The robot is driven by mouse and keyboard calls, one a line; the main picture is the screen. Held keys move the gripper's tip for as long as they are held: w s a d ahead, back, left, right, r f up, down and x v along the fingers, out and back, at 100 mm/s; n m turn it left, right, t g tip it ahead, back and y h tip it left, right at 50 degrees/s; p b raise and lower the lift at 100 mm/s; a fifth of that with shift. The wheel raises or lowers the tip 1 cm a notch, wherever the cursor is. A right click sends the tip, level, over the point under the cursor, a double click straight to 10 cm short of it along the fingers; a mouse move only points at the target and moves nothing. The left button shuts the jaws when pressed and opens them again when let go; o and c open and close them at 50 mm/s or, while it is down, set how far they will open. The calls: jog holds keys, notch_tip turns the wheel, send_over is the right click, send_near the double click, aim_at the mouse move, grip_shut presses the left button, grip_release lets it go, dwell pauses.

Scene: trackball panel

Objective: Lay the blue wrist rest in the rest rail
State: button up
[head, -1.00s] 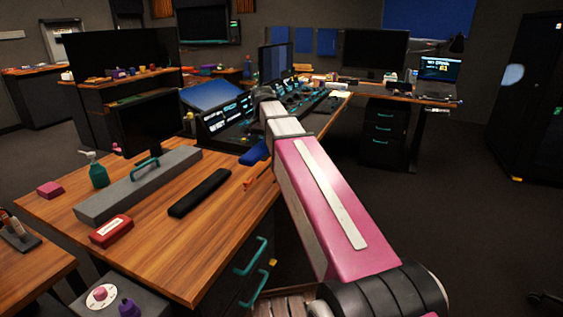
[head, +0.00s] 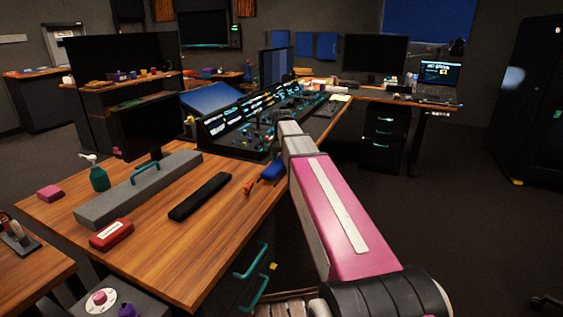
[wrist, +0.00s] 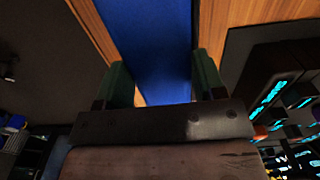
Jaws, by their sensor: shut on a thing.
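The blue wrist rest (head: 273,167) is in my gripper near the right edge of the wooden desk, close to the console's front corner. In the wrist view the blue wrist rest (wrist: 153,40) runs between the two green fingers of my gripper (wrist: 155,80), which are shut on it. The head view shows only a short part of it, the rest being behind my arm. Its height above the desk is hard to judge. I cannot clearly identify the rest rail; a long black bar (head: 200,196) lies on the desk left of the wrist rest.
A grey block with a teal handle (head: 135,190), a red box (head: 111,235), a green bottle (head: 98,178) and a pink block (head: 50,193) stand on the desk (head: 190,260). The lit console (head: 235,135) stands behind. Bare desk lies in front of the black bar.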

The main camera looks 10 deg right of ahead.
jog(key=shift+f, duration=0.55)
jog(key=shift+f, duration=0.4)
jog(key=o, duration=0.9)
jog(key=shift+s+f, duration=0.1)
jog(key=shift+s, duration=0.05)
jog(key=shift+c, duration=0.2)
jog(key=shift+o, duration=0.7)
jog(key=shift+r, duration=0.55)
notch_tip(320, 180, up, 12)
